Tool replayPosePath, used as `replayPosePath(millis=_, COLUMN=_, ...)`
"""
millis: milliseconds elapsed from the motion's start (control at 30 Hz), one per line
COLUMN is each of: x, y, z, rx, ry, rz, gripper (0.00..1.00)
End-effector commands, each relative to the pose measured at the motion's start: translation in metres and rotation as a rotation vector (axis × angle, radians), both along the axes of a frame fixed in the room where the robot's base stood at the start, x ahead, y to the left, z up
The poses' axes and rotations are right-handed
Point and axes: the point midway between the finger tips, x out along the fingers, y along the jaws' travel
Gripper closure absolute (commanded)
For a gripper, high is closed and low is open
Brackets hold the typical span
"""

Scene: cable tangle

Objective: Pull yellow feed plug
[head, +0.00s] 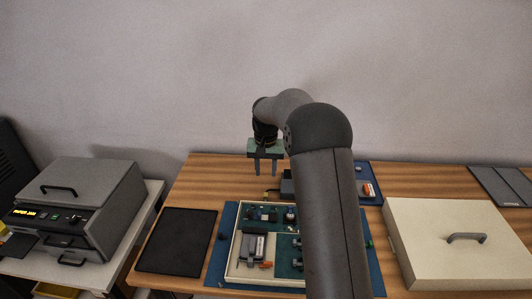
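My gripper (266,172) hangs above the back part of the wooden table, fingers pointing down. Its two fingers are apart with nothing seen between them. A dark box (287,187) sits below and slightly right of it, partly behind my arm, with a thin yellowish cable (270,192) at its left side. I cannot make out the yellow feed plug for certain; my arm hides part of this area. A cream-framed tray (233,262) with green boards, a grey module (252,247) and a small orange part (266,265) lies in front, its right part hidden by my arm.
The tray rests on a blue mat (219,262). A black pad (178,240) lies left, a grey machine (88,200) stands on a side table. A large cream box with handle (455,215) stands right, and a blue tray (375,175) sits behind my arm.

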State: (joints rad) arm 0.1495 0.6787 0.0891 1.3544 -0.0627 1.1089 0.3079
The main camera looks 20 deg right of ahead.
Motion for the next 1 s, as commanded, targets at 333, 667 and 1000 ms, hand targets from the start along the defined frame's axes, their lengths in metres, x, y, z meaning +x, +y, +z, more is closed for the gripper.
replayPosePath(millis=333, x=0.0, y=-0.001, z=0.066, rx=0.0, ry=-0.003, rz=-0.002, gripper=0.64)
replayPosePath(millis=667, x=0.0, y=-0.001, z=0.077, rx=0.0, ry=-0.001, rz=-0.002, gripper=0.64)
replayPosePath(millis=1000, x=0.0, y=-0.001, z=0.077, rx=0.0, ry=-0.001, rz=-0.001, gripper=0.64)
